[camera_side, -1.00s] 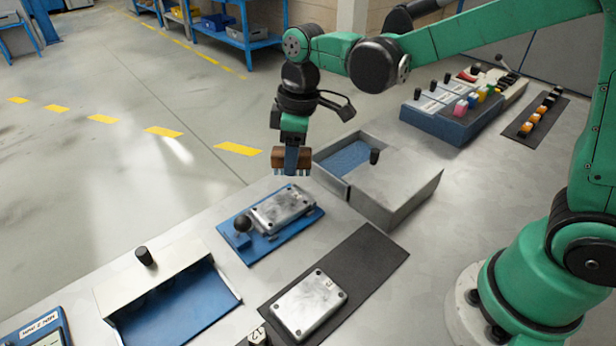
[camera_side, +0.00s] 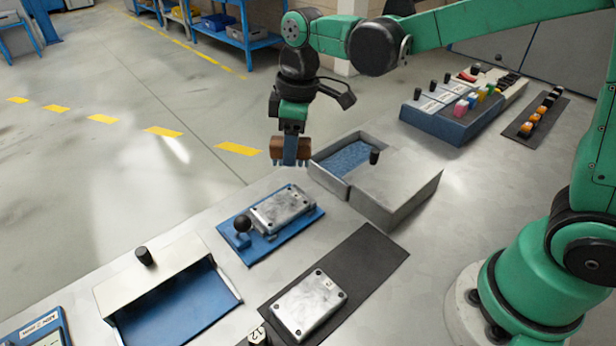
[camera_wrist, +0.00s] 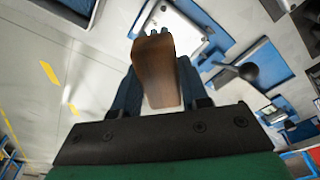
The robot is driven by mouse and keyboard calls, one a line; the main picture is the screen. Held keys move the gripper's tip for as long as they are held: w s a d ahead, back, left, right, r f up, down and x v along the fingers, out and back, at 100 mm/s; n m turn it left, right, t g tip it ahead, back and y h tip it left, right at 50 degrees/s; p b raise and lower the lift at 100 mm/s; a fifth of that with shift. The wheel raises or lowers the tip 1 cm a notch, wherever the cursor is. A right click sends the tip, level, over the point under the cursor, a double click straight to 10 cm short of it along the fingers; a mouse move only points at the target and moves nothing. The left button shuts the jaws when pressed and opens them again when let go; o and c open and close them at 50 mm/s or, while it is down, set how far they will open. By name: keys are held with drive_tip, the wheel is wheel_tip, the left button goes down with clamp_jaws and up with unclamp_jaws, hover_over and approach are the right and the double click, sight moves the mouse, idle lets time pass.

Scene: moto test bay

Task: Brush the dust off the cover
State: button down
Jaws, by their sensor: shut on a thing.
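My gripper (camera_side: 290,152) is shut on a brush with a brown wooden back (camera_side: 277,149) and blue bristles. The brush is in the air, bristles down, behind the blue fixture and left of the grey box. In the wrist view the brown brush (camera_wrist: 157,72) sits between the fingers. A grey metal cover (camera_side: 283,208) lies on a blue fixture (camera_side: 262,246) with a black ball knob (camera_side: 243,224); the brush is apart from it. A second grey metal cover (camera_side: 308,303) lies on a black mat (camera_side: 365,262). Smudges show on both; I cannot tell if these are dust.
A grey box (camera_side: 400,195) with a part-open lid and blue inside stands right of the gripper. A white-and-blue bin (camera_side: 175,300) with a black knob is front left. A control panel (camera_side: 450,112) and a dark strip of orange parts (camera_side: 530,125) are farther right.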

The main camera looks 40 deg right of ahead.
hover_over(292, 198)
drive_tip(key=shift+d+f, duration=0.15)
drive_tip(key=shift+f, duration=2.6)
drive_tip(key=shift+a+f, duration=0.35)
drive_tip(key=shift+f, duration=0.35)
drive_tip(key=shift+a+f, duration=0.3)
drive_tip(key=shift+f, duration=0.35)
drive_tip(key=shift+a, duration=3)
drive_tip(key=shift+d, duration=3.6)
drive_tip(key=shift+s, duration=0.15)
drive_tip(key=shift+a+f, duration=0.1)
drive_tip(key=shift+a, duration=3.55)
drive_tip(key=shift+d, duration=3.55)
drive_tip(key=shift+d+r, duration=0.2)
drive_tip(key=shift+r, duration=4.1)
